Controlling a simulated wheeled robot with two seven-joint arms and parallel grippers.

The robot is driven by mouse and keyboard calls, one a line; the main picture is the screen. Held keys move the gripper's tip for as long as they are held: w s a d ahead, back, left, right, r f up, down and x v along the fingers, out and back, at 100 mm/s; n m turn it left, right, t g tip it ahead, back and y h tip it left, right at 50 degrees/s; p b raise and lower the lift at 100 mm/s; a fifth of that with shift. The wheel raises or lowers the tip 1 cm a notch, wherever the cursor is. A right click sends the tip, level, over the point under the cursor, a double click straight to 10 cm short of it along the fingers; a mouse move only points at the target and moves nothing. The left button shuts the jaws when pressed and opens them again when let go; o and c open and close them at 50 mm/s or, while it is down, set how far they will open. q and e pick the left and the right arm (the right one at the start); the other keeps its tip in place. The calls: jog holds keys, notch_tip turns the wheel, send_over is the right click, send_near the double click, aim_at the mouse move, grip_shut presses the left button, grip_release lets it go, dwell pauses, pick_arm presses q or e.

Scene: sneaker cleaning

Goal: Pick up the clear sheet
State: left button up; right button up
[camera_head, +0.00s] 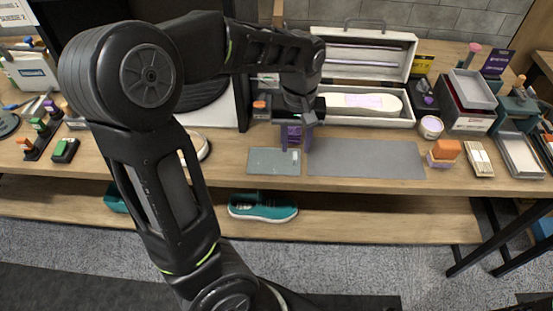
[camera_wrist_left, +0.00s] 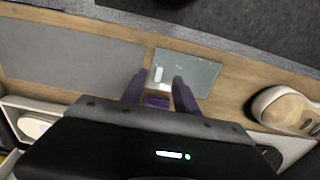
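The clear sheet (camera_head: 273,161) is a flat, grey-green see-through rectangle lying on the wooden table near its front edge. It also shows in the left wrist view (camera_wrist_left: 200,72), just beyond the fingertips. My left gripper (camera_head: 294,143) reaches down from above over the sheet's right back part. Its two purple fingers (camera_wrist_left: 158,82) stand apart with no sheet between them. A small purple patch shows between the fingers near their base; I cannot tell what it is. Whether the fingertips touch the sheet is unclear. My right gripper is not in view.
A grey mat (camera_head: 366,159) lies right of the sheet. Behind it stands an open white case (camera_head: 366,118) with a pale sole in it. A white shoe (camera_head: 203,145) is to the left. A teal sneaker (camera_head: 263,207) sits on the lower shelf. An orange-topped block (camera_head: 445,149) is further right.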

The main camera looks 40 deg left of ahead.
aim_at(295, 158)
pick_arm(q)
jog(key=shift+f, duration=0.1)
notch_tip(295, 158, down, 5)
dwell(0.5)
jog(key=shift+c, duration=0.5)
grip_shut()
dwell(0.4)
